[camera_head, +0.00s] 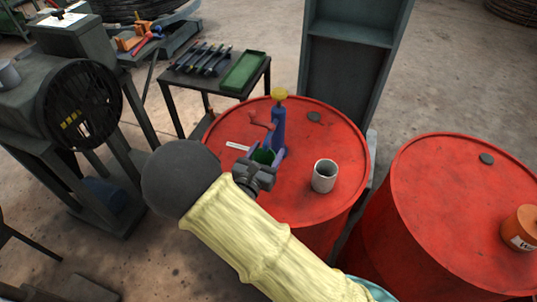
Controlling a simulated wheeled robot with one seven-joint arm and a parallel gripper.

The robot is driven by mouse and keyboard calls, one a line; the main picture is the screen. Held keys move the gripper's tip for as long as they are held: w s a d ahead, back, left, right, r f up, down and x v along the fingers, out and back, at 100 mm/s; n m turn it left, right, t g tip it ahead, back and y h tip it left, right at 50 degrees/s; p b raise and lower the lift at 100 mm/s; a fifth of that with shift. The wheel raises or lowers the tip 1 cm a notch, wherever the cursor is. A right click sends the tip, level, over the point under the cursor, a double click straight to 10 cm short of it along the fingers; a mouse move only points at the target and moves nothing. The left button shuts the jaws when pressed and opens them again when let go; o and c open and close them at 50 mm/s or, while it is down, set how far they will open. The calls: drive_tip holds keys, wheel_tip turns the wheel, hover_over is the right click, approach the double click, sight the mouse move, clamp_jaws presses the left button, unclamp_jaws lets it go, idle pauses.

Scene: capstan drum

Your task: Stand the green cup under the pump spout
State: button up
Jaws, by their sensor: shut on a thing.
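The green cup (264,156) is on the near side of the pump, low by its base, partly hidden by my gripper. My gripper (259,168) is shut on the green cup. The blue pump (279,130) stands on the red drum (318,207), with a yellow cap on top and a red handle at its left. The spout is not clearly visible from here. I cannot tell whether the cup touches the drum top or is fully under the spout.
A whitish cup (324,176) stands on the drum, right of my gripper. A second red drum (450,220) with an orange can (521,228) is at the right. A small table with a green tray (244,71) stands behind. A large fan (82,104) is at the left.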

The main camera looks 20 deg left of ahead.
sight(268, 158)
drive_tip(key=shift+w, duration=0.1)
drive_tip(key=shift+w+d, duration=0.1)
drive_tip(key=shift+w, duration=0.25)
drive_tip(key=f, duration=0.1)
drive_tip(key=f+p, duration=0.1)
drive_tip(key=f, duration=0.1)
drive_tip(key=shift+w, duration=0.35)
drive_tip(key=shift+s+f, duration=0.1)
drive_tip(key=shift+f, duration=0.1)
drive_tip(key=shift+s, duration=0.15)
drive_tip(key=shift+f, duration=0.25)
drive_tip(key=o, duration=1)
drive_tip(key=shift+c, duration=0.2)
